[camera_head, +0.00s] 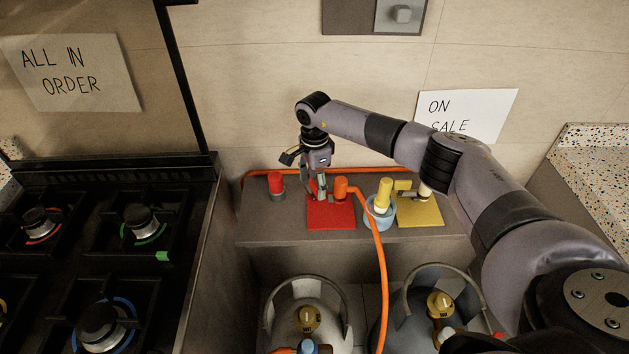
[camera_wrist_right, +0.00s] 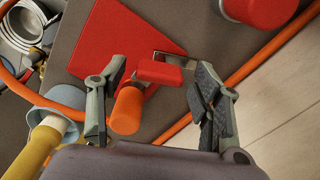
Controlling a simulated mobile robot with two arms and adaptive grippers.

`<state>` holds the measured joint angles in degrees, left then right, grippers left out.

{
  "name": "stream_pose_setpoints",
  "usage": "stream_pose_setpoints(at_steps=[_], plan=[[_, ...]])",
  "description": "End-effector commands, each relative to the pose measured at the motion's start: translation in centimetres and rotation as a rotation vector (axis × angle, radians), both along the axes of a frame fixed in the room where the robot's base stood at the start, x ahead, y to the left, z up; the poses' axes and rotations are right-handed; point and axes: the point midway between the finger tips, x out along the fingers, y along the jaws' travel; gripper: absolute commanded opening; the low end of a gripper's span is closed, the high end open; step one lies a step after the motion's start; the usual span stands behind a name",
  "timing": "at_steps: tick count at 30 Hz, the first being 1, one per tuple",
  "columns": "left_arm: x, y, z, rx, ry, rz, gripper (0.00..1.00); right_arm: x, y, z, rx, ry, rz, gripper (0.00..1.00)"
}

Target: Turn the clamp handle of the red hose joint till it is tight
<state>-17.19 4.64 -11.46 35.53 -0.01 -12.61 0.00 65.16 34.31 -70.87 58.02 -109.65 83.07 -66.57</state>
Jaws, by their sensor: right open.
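The red hose joint sits on a red square mat (camera_head: 330,217) on the grey shelf. In the right wrist view its red clamp handle (camera_wrist_right: 160,72) lies beside a metal bracket (camera_wrist_right: 172,57) and the orange hose end (camera_wrist_right: 127,110). The orange hose end also shows in the head view (camera_head: 341,188). My right gripper (camera_head: 319,193) points down over the mat; its fingers hide part of the joint. In the wrist view the right gripper (camera_wrist_right: 155,88) is open, with the handle and hose end between its fingers. Whether it touches them cannot be told. My left gripper is not in view.
A red-topped cylinder (camera_head: 276,183) stands left of the mat. A blue cup (camera_head: 381,212) with a yellow-handled thing and a yellow mat (camera_head: 421,212) lie right. An orange hose (camera_head: 379,265) hangs over the shelf front. Gas bottles (camera_head: 283,318) stand below; a stove (camera_head: 75,185) is left.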

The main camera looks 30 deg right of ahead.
Motion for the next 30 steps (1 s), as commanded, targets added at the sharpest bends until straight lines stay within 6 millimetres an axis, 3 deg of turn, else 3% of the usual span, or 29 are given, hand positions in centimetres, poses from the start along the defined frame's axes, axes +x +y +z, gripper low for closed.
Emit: stream_pose_setpoints(at_steps=[11,30], plan=[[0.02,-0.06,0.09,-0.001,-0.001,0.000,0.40,0.00,0.02,-0.64,0.000,-0.001,0.001,0.60],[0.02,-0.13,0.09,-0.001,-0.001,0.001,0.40,0.02,0.02,-0.58,0.001,-0.001,0.000,0.17]])
